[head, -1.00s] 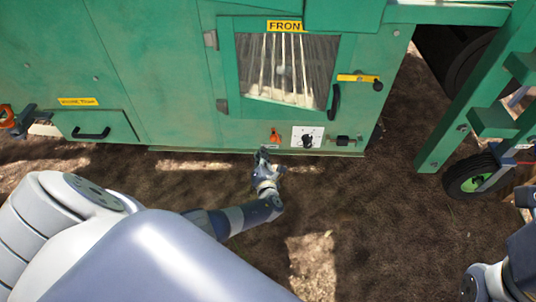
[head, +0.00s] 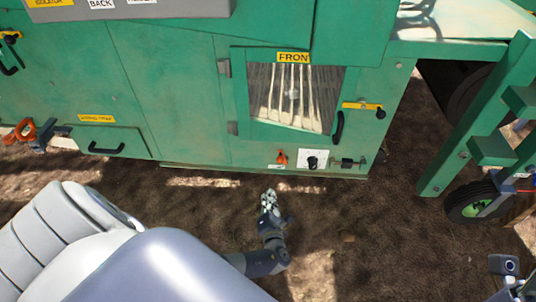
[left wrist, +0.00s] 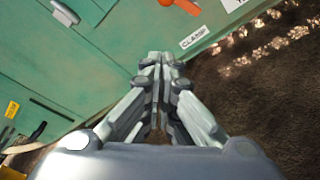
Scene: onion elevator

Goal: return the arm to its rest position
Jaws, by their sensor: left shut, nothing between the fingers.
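My left gripper (head: 269,196) is in front of the green machine (head: 180,80), over the brown ground and below the machine's lower edge. In the left wrist view its fingers (left wrist: 160,62) are together with nothing between them. The forearm reaches in from the bottom of the head view. At the bottom right edge of the head view a small part of my right arm (head: 505,268) shows; its fingertips are not visible.
The machine has a window marked FRONT (head: 292,95), an orange lever (head: 282,157), a black knob on a white plate (head: 313,160) and a yellow-handled latch (head: 363,106). A green frame with a wheel (head: 472,202) stands at right. Open ground lies around the gripper.

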